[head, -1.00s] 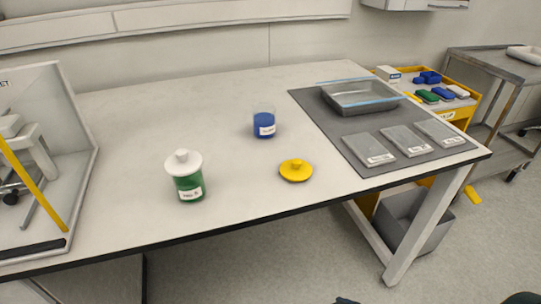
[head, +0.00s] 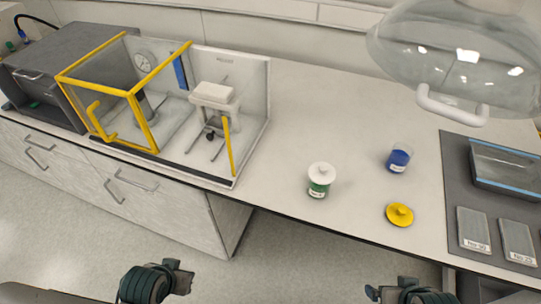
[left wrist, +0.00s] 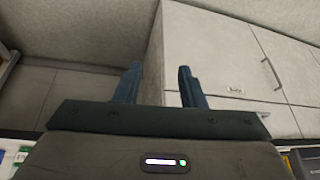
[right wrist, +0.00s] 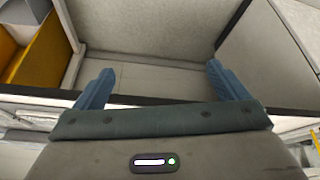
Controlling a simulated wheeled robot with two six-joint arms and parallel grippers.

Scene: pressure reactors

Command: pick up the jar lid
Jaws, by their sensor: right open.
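A yellow lid with a knob (head: 400,214) lies on the white table, near its front edge. A blue-filled open jar (head: 398,158) stands just behind it. A green jar (head: 319,188) stands to the left with a white lid (head: 321,172) on it. My right gripper (head: 376,293) is open and empty, in front of the table and short of the yellow lid. Its parted fingers show in the right wrist view (right wrist: 160,88). My left gripper (head: 182,276) is in front of the cabinets. Its fingers are apart and empty in the left wrist view (left wrist: 158,85).
A clear enclosure with a yellow-framed door (head: 128,92) stands on the left of the table. A transparent hood with a handle (head: 450,60) shows at the upper right. A grey mat (head: 456,180) at right holds a tray (head: 505,165) and flat labelled boxes (head: 473,230).

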